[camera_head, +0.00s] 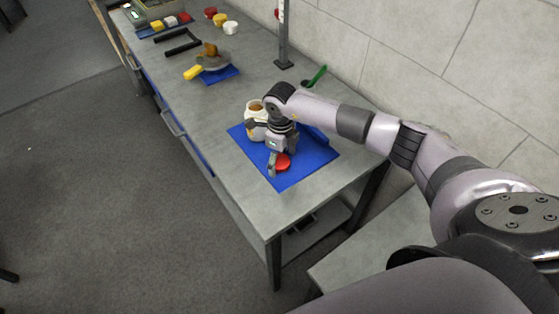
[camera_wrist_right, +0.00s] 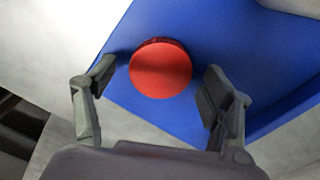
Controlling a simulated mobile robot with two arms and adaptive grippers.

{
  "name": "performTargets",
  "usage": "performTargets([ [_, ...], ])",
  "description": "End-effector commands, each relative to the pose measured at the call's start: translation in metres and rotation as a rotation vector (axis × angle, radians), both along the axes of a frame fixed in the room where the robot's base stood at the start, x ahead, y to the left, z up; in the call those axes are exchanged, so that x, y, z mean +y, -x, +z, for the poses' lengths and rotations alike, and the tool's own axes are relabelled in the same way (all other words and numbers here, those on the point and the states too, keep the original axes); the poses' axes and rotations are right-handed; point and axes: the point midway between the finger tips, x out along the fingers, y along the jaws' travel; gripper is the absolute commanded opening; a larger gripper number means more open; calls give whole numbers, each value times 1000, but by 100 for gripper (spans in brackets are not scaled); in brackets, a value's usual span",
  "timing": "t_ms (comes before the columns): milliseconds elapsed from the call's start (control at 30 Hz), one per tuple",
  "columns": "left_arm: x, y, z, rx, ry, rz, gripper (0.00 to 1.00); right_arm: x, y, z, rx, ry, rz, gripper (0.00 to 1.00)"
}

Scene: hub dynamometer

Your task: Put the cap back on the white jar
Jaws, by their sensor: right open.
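The white jar (camera_head: 252,130) stands upright on the blue mat (camera_head: 308,160), its mouth open with something brown showing inside. The red cap (camera_head: 283,163) lies on the mat, on the near side of the jar. In the right wrist view the cap (camera_wrist_right: 160,69) appears as a red disc between and a little ahead of the fingertips. My right gripper (camera_head: 274,163) is over the mat beside the cap; in the right wrist view its fingers (camera_wrist_right: 156,82) are wide apart and empty. The gripper partly hides the jar and cap in the head view. My left gripper is not in view.
A green-handled tool (camera_head: 317,76) lies behind the mat near the wall, by a metal post (camera_head: 283,40). Farther along the bench are a blue pad (camera_head: 222,74) with a tool, a yellow object (camera_head: 193,72), a black handle (camera_head: 178,42) and several small jars. The bench's front left is clear.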

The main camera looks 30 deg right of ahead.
Motion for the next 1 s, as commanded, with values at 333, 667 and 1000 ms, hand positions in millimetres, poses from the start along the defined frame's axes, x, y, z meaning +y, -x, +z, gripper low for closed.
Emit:
performTargets([
  [333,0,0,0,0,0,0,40,0,0,0,0,0,0,55],
  [667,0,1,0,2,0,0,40,0,0,1,0,0,0,43],
  [1000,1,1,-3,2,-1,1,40,0,-1,12,-2,-1,0,43],
])
